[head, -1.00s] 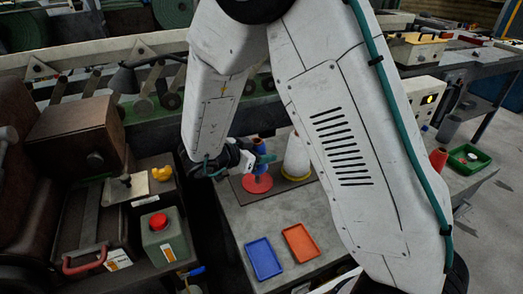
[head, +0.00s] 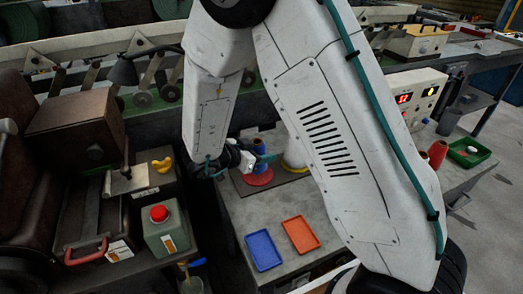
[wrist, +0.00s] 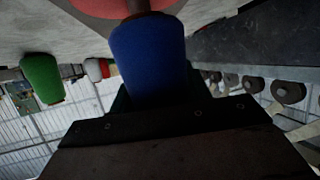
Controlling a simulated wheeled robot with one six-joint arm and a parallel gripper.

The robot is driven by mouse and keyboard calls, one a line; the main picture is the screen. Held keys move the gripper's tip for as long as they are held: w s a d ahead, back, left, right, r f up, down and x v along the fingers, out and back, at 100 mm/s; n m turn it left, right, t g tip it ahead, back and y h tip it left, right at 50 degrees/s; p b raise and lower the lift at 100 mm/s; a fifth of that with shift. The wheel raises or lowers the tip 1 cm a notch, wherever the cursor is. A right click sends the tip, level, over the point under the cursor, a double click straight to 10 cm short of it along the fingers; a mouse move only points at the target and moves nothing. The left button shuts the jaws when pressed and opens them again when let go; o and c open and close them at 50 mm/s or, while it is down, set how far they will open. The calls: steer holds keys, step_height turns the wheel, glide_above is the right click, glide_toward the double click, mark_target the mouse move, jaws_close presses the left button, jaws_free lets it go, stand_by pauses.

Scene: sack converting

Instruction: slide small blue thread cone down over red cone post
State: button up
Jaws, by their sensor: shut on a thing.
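The small blue thread cone (head: 259,157) is held in my gripper (head: 246,162). In the wrist view the blue cone (wrist: 150,60) fills the middle, between the jaws, which are mostly hidden behind it. The red round base of the cone post (head: 258,177) lies just below the cone in the head view. In the wrist view the red base (wrist: 90,6) is at the top edge, with a short stretch of post between it and the cone. The cone looks in line with the post, with a gap above the base. How far it is over the post is hidden.
A white cone on a yellow base (head: 293,158) stands close on the right, partly behind my arm. A blue tray (head: 263,251) and an orange tray (head: 300,235) lie in front on the table. A green cone (wrist: 42,78) shows in the wrist view.

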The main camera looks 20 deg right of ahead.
steer(key=shift+f, duration=0.65)
steer(key=shift+f, duration=0.25)
steer(key=o, duration=1.2)
steer(key=shift+c, duration=0.2)
steer(key=shift+r, duration=0.1)
